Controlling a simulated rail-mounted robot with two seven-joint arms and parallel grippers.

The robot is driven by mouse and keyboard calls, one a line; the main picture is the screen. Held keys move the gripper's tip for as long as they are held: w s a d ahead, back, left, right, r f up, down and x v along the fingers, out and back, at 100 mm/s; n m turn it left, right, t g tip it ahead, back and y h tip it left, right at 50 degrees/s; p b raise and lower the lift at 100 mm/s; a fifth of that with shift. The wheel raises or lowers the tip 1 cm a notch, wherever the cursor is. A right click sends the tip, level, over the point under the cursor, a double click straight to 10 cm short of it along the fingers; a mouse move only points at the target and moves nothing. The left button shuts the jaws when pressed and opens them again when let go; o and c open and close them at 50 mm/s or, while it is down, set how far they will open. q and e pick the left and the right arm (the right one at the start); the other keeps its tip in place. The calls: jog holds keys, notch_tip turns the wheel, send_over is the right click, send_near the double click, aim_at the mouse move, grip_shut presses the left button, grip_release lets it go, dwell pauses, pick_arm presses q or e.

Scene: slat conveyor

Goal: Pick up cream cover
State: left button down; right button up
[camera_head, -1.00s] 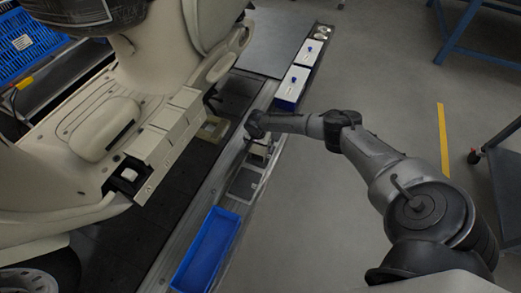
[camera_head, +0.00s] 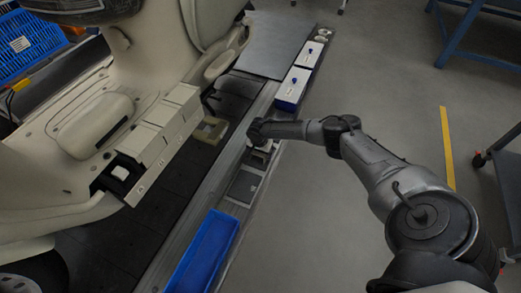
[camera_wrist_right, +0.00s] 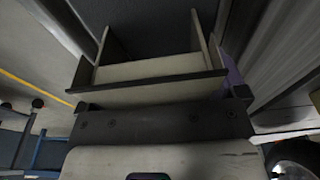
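My right arm comes in from the right of the head view. Its gripper (camera_head: 261,143) points down over the narrow parts rail beside the vehicle; its fingers are mostly hidden by the wrist. In the right wrist view a cream surface (camera_wrist_right: 150,68) lies between thin upright cream walls, close to the dark gripper body. I cannot tell whether the fingers touch or hold it. My left gripper is not in view.
A blue tray (camera_head: 201,252) and a grey panel (camera_head: 243,187) lie nearer on the rail. White-topped blue boxes (camera_head: 291,85) stand farther along. A large cream vehicle body (camera_head: 60,150) fills the left. The grey floor at right is mostly open, with a dark cart (camera_head: 508,165).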

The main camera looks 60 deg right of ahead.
jog(key=c, duration=0.8)
jog(key=shift+r, duration=0.1)
jog(key=shift+c, duration=0.2)
